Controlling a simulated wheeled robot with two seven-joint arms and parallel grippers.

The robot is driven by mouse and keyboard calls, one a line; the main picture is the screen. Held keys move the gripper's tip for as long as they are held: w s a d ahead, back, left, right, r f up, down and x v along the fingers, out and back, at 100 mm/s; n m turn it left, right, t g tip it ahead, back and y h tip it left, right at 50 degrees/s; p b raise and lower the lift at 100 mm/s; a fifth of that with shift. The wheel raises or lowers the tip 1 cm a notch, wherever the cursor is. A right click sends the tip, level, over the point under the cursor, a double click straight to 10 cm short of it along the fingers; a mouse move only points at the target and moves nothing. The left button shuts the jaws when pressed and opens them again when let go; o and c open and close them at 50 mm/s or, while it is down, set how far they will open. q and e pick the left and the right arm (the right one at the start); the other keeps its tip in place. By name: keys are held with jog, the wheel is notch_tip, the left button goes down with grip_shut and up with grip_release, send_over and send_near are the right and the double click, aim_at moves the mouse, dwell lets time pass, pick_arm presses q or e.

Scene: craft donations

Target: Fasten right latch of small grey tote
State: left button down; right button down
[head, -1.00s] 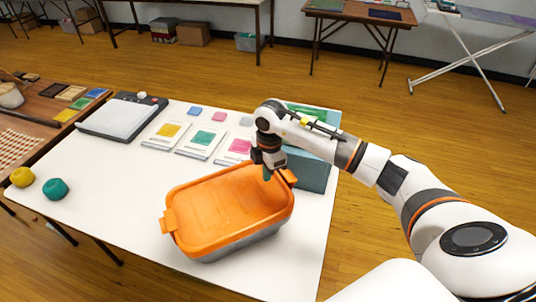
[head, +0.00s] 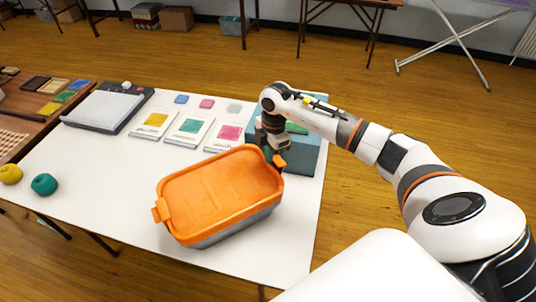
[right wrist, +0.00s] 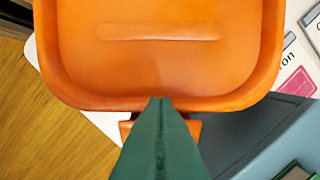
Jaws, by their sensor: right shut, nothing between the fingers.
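The small grey tote (head: 236,222) stands on the white table with its orange lid (head: 215,195) on. Its left latch (head: 160,211) sticks out from the left end. Its right latch (head: 279,161) is at the far right end, partly hidden by my right gripper (head: 271,155). In the right wrist view, my green fingers (right wrist: 160,100) are together and empty, their tips over the lid's rim. The orange right latch (right wrist: 194,128) shows behind them, mostly covered. I cannot tell whether the fingers touch it, or whether it is fastened. My left gripper is out of view.
A blue-grey box (head: 305,160) stands close behind the right latch. Labelled packets (head: 190,135) and a paper trimmer (head: 105,107) lie at the back. Yarn balls (head: 44,184) are at the left. The table's front left is clear.

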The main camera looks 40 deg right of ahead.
aim_at(282, 159)
jog(key=shift+d+y, duration=0.25)
jog(key=shift+y, duration=0.05)
jog(key=shift+s+d+f+y+b, duration=0.1)
jog(key=shift+d+f+y+b, duration=0.05)
jog(key=shift+d+y+b, duration=0.4)
jog(key=shift+s+d+f+y+b, duration=0.15)
jog(key=shift+d+y+b, duration=0.15)
jog(key=shift+d+y, duration=0.35)
jog(key=shift+d+f+y+b, duration=0.45)
jog(key=shift+d+y, duration=0.2)
jog(key=shift+d, duration=0.15)
jog(key=shift+d+f+y+b, duration=0.3)
jog(key=shift+d+y+b, duration=0.15)
jog(key=shift+d+y, duration=0.25)
jog(key=shift+d+f+y+b, duration=0.45)
jog(key=shift+d+y, duration=0.1)
jog(key=shift+d, duration=0.3)
jog(key=shift+a+p, duration=0.65)
jog(key=shift+a+f, duration=0.1)
jog(key=shift+a, duration=0.05)
